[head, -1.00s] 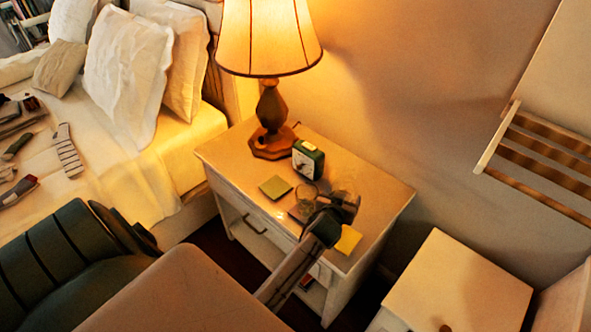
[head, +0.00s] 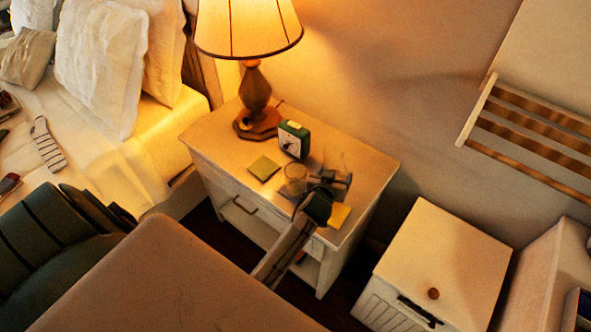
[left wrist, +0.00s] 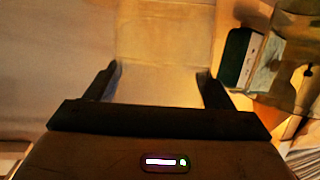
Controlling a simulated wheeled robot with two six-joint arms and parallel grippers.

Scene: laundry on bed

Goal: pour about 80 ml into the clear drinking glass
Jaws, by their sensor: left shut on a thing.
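A clear drinking glass (head: 295,179) stands on the nightstand, just left of my left gripper (head: 326,184). My left gripper is shut on a clear vessel (head: 341,163), whose faint outline shows just beyond the fingers. In the left wrist view the clear vessel (left wrist: 165,55) fills the space between the two fingers (left wrist: 160,85). A clear glass wall (left wrist: 285,68) shows at the right of that view, in front of the green clock. I cannot tell the liquid level in either vessel. My right gripper is in neither view.
The nightstand (head: 222,140) carries a lit lamp (head: 255,100), a green clock (head: 293,139), a green note pad (head: 264,168) and a yellow one (head: 340,215). A white cabinet (head: 445,260) stands at right, the bed (head: 95,165) at left.

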